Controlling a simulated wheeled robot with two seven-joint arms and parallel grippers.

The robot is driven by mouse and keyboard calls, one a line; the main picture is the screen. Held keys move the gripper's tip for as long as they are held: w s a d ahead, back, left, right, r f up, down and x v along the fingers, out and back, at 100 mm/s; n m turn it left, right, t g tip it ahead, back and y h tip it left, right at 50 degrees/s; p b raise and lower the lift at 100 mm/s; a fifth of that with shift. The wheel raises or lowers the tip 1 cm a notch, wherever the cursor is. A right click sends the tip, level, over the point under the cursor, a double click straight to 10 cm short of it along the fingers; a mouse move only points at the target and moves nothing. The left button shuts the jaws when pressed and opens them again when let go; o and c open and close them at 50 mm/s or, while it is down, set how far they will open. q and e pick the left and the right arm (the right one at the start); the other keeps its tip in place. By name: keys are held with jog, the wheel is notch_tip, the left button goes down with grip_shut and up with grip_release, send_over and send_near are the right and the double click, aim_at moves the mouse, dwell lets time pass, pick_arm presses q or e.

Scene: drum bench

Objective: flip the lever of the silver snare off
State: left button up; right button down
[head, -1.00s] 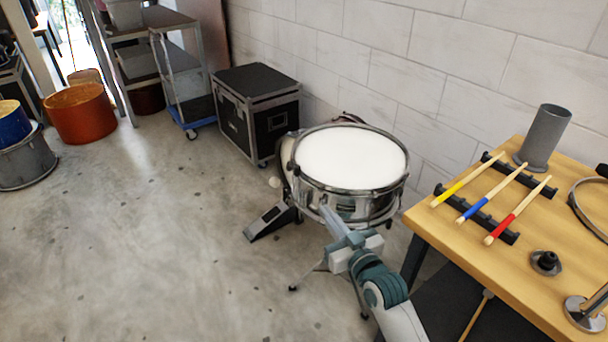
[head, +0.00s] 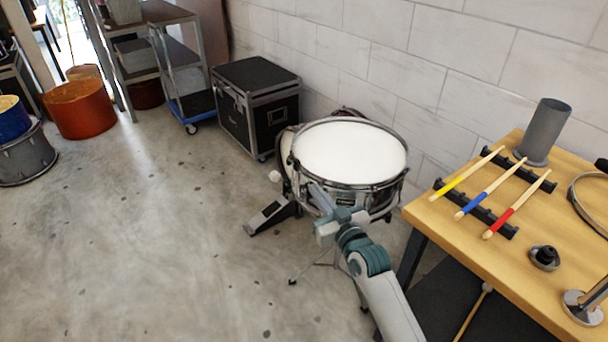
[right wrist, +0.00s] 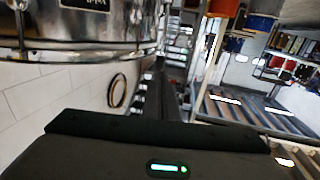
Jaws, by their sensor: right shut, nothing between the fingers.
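The silver snare (head: 350,152) stands on its stand, with a white head and a chrome shell and rims. Its shell and lower rim also show at the upper left of the right wrist view (right wrist: 95,30). My right gripper (head: 316,192) is shut and empty at the snare's near left side, in front of the shell. My left gripper is not in view.
A wooden bench (head: 425,212) at the right holds drumsticks on black racks and a grey cup (head: 545,132). A pedal (head: 268,217) stands on the floor left of the snare. A black case (head: 257,105) stands behind, by the wall. The floor at left is open.

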aim_at(299, 167)
jog(key=x, duration=0.6)
jog(key=shift+w+a, duration=0.2)
jog(key=shift+w, duration=0.2)
jog(key=shift+x, duration=0.8)
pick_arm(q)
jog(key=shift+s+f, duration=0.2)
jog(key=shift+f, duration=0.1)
pick_arm(e)
jog(key=shift+f, duration=0.1)
pick_arm(q)
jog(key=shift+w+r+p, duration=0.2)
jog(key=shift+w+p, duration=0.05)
jog(key=shift+p, duration=0.15)
